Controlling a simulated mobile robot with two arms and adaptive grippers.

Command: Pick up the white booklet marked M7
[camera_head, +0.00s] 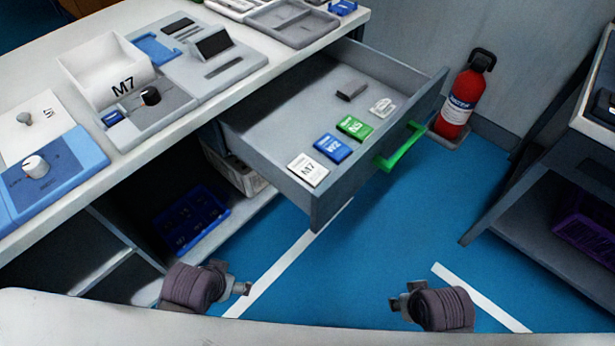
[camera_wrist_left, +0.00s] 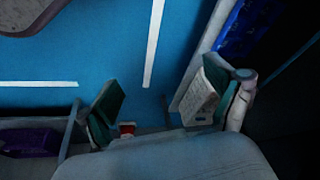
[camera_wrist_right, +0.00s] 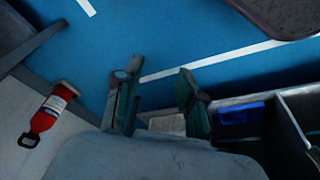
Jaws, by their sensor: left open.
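The white booklet marked M7 (camera_head: 308,170) lies flat in the open grey drawer (camera_head: 290,100), in its near left corner. A blue booklet (camera_head: 333,148) and a green booklet (camera_head: 355,127) lie in a row beyond it. My left gripper (camera_head: 244,286) is low and nearer to me than the drawer, apart from the booklet; its fingers stand apart and empty in the left wrist view (camera_wrist_left: 160,105). My right gripper (camera_head: 398,302) is low to the right, also away from the drawer; its spread, empty fingers show in the right wrist view (camera_wrist_right: 158,100).
The drawer also holds a dark block (camera_head: 351,90) and a small pale item (camera_head: 382,107); its front has a green handle (camera_head: 401,147). A white bin marked M7 (camera_head: 105,75) stands on the worktop. A fire extinguisher (camera_head: 460,98) and a dark shelf (camera_head: 545,180) stand right. Blue floor between is clear.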

